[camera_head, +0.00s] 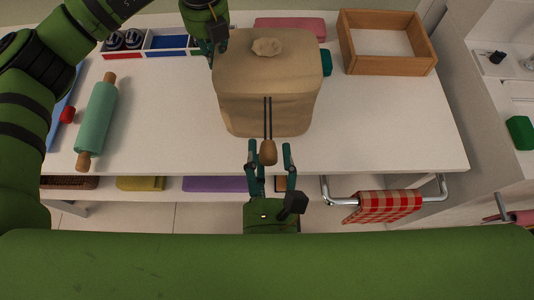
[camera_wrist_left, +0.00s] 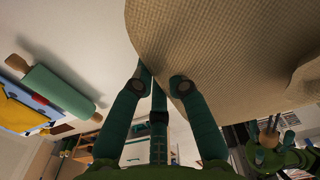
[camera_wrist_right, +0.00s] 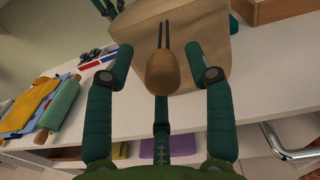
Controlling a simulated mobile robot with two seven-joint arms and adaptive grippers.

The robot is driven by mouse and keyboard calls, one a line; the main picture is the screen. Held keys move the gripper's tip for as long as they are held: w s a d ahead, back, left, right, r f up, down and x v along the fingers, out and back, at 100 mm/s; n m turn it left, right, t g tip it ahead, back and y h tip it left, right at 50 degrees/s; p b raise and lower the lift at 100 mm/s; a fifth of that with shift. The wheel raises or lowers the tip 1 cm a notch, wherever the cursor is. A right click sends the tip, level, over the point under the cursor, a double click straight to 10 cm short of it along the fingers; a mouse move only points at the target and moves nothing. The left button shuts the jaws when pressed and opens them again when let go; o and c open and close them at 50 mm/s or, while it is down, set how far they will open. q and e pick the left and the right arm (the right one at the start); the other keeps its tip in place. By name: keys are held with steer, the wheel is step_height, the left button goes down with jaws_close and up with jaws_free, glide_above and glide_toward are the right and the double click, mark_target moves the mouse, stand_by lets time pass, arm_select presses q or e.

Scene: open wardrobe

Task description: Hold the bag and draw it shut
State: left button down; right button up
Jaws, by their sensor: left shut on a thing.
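The tan cloth bag (camera_head: 270,85) stands on the white table. Two dark drawstrings run down its front to a wooden toggle (camera_head: 267,152), which hangs at the near edge. My left gripper (camera_head: 214,58) is at the bag's upper left side, shut on the bag's cloth; the left wrist view shows its fingers against the cloth (camera_wrist_left: 225,45). My right gripper (camera_head: 268,150) is in front of the bag, with its fingers spread on both sides of the toggle. In the right wrist view the toggle (camera_wrist_right: 161,75) sits between the open fingers, not gripped.
A green rolling pin (camera_head: 97,120) lies on the left of the table. A wooden tray (camera_head: 430,62) is at the back right and a pink item (camera_head: 290,27) behind the bag. A rail with a red checked towel (camera_head: 385,206) is at the front right.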

mark_target(267, 97)
steer(key=w, duration=0.9)
steer(key=shift+w+d+r, duration=0.1)
steer(key=shift+w, duration=0.1)
steer(key=s, duration=1.1)
steer(key=shift+s+d, duration=0.1)
steer(key=shift+s, duration=0.3)
steer(key=w+a+f+n+g+y, duration=0.1)
steer(key=a+f+n+y, duration=0.15)
steer(key=f+n, duration=0.55)
steer(key=a+f+n+g+y, duration=0.1)
steer(key=a+f+n+y, duration=0.15)
steer(key=f+n, duration=0.6)
steer(key=s+d+f+n+g, duration=0.1)
steer(key=f+n, duration=0.4)
steer(key=f, duration=0.5)
steer(key=s+d+f+n+g, duration=0.1)
steer(key=d+f+n+g, duration=0.3)
steer(key=f, duration=0.5)
steer(key=shift+d+f+n+g, duration=0.3)
steer(key=shift+d+f+n, duration=0.05)
